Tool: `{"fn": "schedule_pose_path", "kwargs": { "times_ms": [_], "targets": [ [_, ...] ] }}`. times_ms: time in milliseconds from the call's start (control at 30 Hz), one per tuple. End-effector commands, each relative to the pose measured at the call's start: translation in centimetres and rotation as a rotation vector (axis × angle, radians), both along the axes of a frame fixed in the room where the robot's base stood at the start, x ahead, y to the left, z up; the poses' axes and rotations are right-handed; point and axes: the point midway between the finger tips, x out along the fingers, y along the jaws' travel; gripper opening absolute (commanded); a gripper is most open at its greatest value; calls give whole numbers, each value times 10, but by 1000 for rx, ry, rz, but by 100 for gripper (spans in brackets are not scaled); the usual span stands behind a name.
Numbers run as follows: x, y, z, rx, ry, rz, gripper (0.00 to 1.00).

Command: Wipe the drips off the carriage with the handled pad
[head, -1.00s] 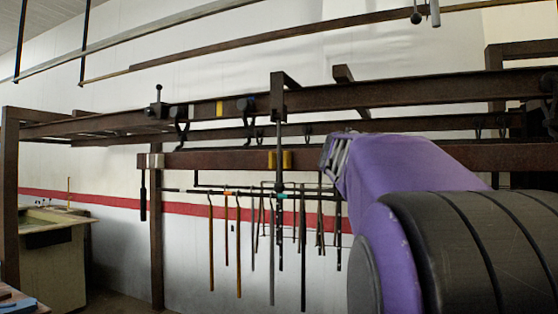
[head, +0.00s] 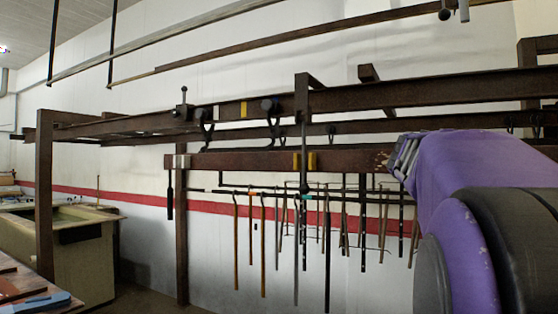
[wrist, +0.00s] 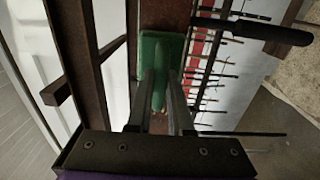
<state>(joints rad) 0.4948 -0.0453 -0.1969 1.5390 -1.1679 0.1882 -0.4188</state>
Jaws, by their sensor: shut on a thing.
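My gripper (wrist: 160,105) is shut on the handle of a green pad (wrist: 173,50) in the wrist view. The pad lies over a brown beam (wrist: 165,14), but I cannot tell whether it touches it. In the head view my gripper (head: 403,155) shows only in part at the right end of the lower brown beam (head: 235,161); my purple arm hides the rest, and the pad is not visible there. This beam may be the carriage. Small light specks (head: 382,160) show on it beside my gripper; I cannot tell whether they are drips.
Several thin rods (head: 263,245) hang below the beam. A black-handled lever (head: 170,195) hangs at its left end. A long upper rail (head: 350,98) carries dark hooks. A basin (head: 60,225) stands at left, and a bench (head: 20,285) with a blue item is at lower left.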

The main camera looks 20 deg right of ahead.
Motion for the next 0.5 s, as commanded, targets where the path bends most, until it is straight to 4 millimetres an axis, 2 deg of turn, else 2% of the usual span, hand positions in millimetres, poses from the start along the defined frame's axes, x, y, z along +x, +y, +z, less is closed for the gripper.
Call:
{"fn": "schedule_pose_path", "kwargs": {
  "times_ms": [167,500],
  "targets": [
    [3,4,-2,1,1,0,0],
    [26,22,-2,0,0,2,0]
  ]
}}
